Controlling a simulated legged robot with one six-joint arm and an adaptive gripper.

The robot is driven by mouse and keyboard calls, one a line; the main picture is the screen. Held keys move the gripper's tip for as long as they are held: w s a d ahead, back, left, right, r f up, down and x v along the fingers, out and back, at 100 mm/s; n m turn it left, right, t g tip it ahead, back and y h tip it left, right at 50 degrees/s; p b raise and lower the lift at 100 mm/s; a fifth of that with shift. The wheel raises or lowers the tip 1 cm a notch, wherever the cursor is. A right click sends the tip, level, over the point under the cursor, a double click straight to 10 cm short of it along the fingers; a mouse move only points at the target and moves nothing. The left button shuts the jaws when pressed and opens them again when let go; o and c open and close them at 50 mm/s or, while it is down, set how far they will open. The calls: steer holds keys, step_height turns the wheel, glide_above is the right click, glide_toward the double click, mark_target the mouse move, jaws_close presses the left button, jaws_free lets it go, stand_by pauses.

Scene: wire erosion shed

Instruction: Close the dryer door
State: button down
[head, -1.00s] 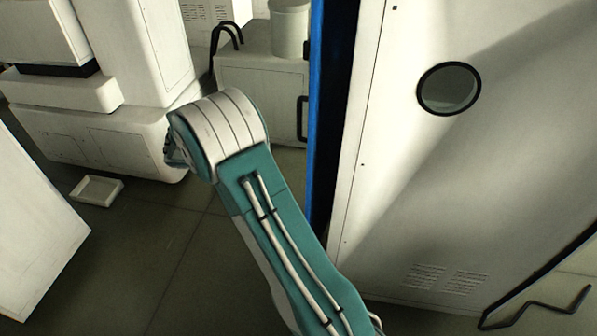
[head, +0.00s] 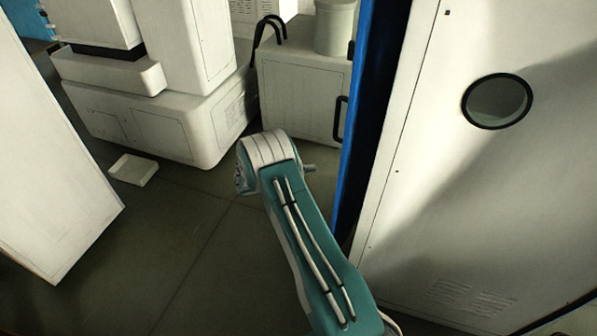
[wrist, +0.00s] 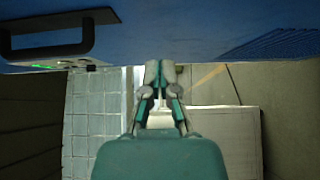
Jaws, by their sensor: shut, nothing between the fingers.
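A blue panel (head: 372,110) shows almost edge-on in the head view, with a dark strip between it and a white panel (head: 440,200) with a round black-rimmed window. In the wrist view a blue panel (wrist: 180,35) with a black bar handle (wrist: 45,38) and slanted vents fills the top. I cannot tell which panel is the dryer door or how far it is open. My gripper (wrist: 158,72) is shut and empty, its tips at the blue panel's lower edge in the picture. Contact is unclear. In the head view my gripper is hidden behind my arm.
A white machine (head: 150,120) stands at the back left, with a small white tray (head: 134,170) on the floor before it. A white cabinet (head: 300,95) bearing a pale bucket (head: 335,28) stands behind. A white block (head: 50,170) is at the left. Floor (head: 200,240) between is clear.

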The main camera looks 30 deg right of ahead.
steer(key=s+d, duration=0.4)
steer(key=d, duration=0.1)
steer(key=shift+s+d, duration=0.15)
steer(key=shift+d, duration=0.15)
steer(key=shift+s, duration=0.1)
